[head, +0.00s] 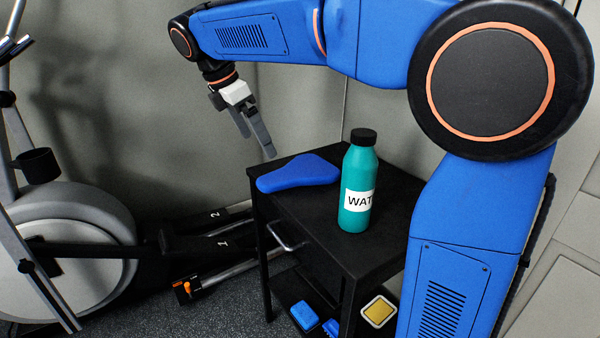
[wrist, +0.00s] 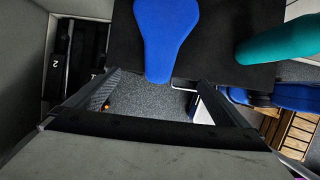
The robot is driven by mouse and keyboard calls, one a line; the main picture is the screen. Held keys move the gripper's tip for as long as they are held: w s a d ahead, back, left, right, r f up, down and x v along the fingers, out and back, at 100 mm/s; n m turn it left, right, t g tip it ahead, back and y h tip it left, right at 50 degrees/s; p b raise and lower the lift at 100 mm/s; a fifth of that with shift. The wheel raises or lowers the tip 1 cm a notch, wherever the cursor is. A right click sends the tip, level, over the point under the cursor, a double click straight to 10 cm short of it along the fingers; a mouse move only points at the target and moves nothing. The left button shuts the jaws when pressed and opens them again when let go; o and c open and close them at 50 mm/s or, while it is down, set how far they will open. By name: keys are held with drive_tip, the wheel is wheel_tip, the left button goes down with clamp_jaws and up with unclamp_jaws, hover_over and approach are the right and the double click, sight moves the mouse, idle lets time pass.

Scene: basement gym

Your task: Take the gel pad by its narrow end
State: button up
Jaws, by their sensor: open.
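The blue gel pad (head: 298,174) lies flat on the left part of a small black table (head: 300,237). In the wrist view the pad (wrist: 166,32) has its broad end at the top and its narrow end pointing down toward my gripper, at the table edge and seemingly slightly past it. My gripper (head: 266,148) is open and empty, above and behind the table's left edge, apart from the pad. In the wrist view the fingertips of my gripper (wrist: 159,79) appear on either side of the narrow end.
A teal water bottle (head: 359,185) stands upright to the right of the pad; it also shows in the wrist view (wrist: 280,42). An exercise machine (head: 70,235) stands on the left. Blue items (head: 304,316) sit on the lower shelf. A grey wall is behind.

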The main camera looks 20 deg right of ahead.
hover_over(277, 176)
drive_tip(key=a, duration=0.3)
drive_tip(key=f, duration=0.7)
drive_tip(key=shift+s+d+f, duration=0.25)
drive_tip(key=shift+s+f, duration=0.05)
drive_tip(key=shift+x, duration=2.65)
drive_tip(key=shift+d+r, duration=0.1)
drive_tip(key=shift+d, duration=0.05)
drive_tip(key=c, duration=1.2)
